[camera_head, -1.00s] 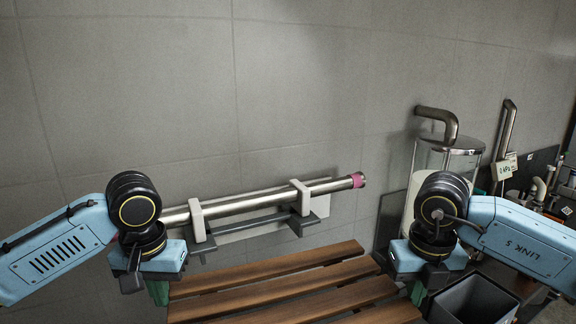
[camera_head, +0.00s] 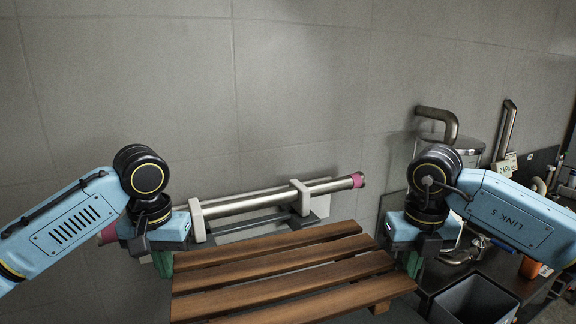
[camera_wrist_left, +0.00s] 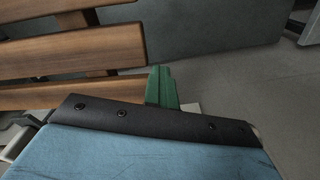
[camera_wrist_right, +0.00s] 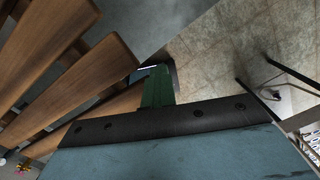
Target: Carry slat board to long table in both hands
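The slat board (camera_head: 285,265), several brown wooden slats with gaps between them, spans the space between my two grippers. My left gripper (camera_head: 162,264) is at its left end, its green fingers at the slat edge; the board also shows in the left wrist view (camera_wrist_left: 75,59). My right gripper (camera_head: 413,263) is at the right end; the slats also show in the right wrist view (camera_wrist_right: 75,85). Both grippers appear shut on the board, though the contact is partly hidden. The board slopes slightly up to the right. I cannot pick out the long table.
A steel tube (camera_head: 250,203) with pink ends rests in white wall brackets behind the board. At right are a dark counter (camera_head: 505,270), a grey open bin (camera_head: 475,300) and a cylindrical vessel (camera_head: 455,145) with a bent handle, partly behind my right arm. Grey wall lies ahead.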

